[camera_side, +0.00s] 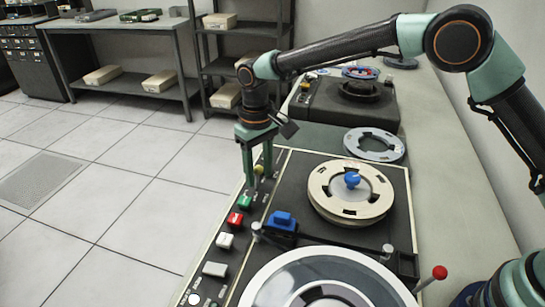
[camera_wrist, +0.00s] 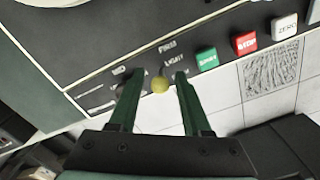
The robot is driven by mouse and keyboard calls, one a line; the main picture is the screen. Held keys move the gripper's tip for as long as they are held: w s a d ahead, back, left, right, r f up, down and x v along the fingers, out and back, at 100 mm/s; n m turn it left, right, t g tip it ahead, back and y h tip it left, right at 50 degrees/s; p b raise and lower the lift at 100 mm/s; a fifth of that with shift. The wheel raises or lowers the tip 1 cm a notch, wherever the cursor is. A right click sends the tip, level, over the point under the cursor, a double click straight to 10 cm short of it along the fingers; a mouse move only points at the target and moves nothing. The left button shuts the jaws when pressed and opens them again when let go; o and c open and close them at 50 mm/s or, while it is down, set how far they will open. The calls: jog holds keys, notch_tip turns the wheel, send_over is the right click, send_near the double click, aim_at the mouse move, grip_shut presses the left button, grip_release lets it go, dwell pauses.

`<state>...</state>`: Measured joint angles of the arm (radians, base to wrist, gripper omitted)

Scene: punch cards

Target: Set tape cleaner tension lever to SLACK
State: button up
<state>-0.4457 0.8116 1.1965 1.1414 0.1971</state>
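The tension lever seems to be the small lever with a round yellow knob (camera_side: 258,169) at the far end of the tape machine's left control strip. In the wrist view the yellow knob (camera_wrist: 160,85) shows between my two green fingers, somewhat nearer the right one. My gripper (camera_side: 258,183) is open, pointing down around the lever; in the wrist view its fingertips (camera_wrist: 155,74) stand apart with a gap on each side of the knob. Small white labels are printed beside the lever; one seems to read LIGHT, and others are too blurred to read surely or partly covered by a finger.
A green button (camera_side: 245,202), a red button (camera_side: 235,219) and a white button (camera_side: 225,240) sit in a row near the lever. A cream reel (camera_side: 325,190) and a blue block (camera_side: 283,221) are on the deck. A red-knobbed lever (camera_side: 439,272) stands at right.

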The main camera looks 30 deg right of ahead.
grip_shut()
jog(key=shift+w, duration=0.15)
jog(key=shift+w+a+g+h, duration=0.2)
jog(key=shift+g+h, duration=0.1)
jog(key=shift+g, duration=0.2)
jog(key=shift+o, duration=1.5)
grip_release()
jog(key=shift+s, duration=0.1)
notch_tip(320, 180, up, 12)
jog(key=w, duration=0.1)
jog(key=shift+w+a, duration=0.15)
jog(key=shift+a, duration=0.15)
